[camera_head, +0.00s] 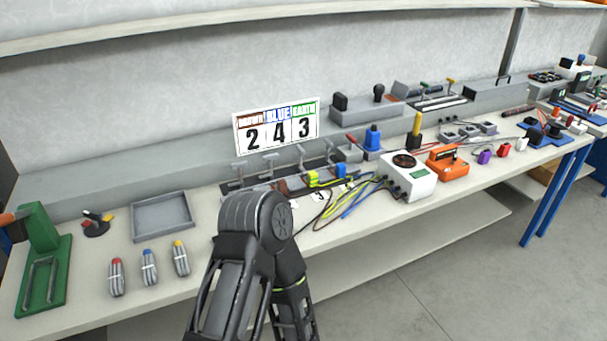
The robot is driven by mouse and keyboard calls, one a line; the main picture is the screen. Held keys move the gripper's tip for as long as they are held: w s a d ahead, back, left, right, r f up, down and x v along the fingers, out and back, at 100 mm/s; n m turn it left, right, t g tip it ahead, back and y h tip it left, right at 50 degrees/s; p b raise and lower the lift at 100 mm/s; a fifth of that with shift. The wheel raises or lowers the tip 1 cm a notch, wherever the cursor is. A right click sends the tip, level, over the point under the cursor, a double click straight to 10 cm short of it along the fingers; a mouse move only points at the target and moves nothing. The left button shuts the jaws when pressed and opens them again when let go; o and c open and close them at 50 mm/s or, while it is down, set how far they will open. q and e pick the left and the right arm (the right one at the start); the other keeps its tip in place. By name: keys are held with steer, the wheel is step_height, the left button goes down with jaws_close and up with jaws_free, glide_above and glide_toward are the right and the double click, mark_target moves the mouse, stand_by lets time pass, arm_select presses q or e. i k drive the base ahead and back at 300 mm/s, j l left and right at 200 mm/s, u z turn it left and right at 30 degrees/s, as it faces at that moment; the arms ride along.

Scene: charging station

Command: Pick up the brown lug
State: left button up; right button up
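A row of grey clamps (270,162) stands on the bench below the number sign. A small brown piece (283,187), which looks like the brown lug, sits low at this row, just above my arm. A yellow-green piece (313,179) and a blue piece (340,171) are to its right. Coloured cables run from this area to the right; where the brown one ends is too small to tell. A dark bent arm of mine rises in front of the bench and hides part of its front. Neither gripper's fingertips can be seen.
A sign (277,128) reads 2, 4, 3 under brown, blue and earth. A white meter (408,178) and an orange device (448,163) stand to the right. A grey tray (162,216), several cable bundles (149,267) and a green stand (45,262) are at left.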

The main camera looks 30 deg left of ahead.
mark_target(281, 186)
steer(key=i+l+u, duration=0.2)
steer(key=u, duration=0.25)
steer(key=i+l+u, duration=0.15)
steer(key=u, duration=0.35)
steer(key=i+l, duration=0.15)
steer(key=l, duration=0.2)
steer(key=i+l+u, duration=0.1)
steer(key=l, duration=0.25)
steer(key=i+l, duration=0.15)
steer(key=l, duration=0.25)
steer(key=i+l+u, duration=0.1)
steer(key=l, duration=0.25)
steer(key=i+l, duration=0.1)
steer(key=l, duration=0.3)
steer(key=i+u, duration=0.05)
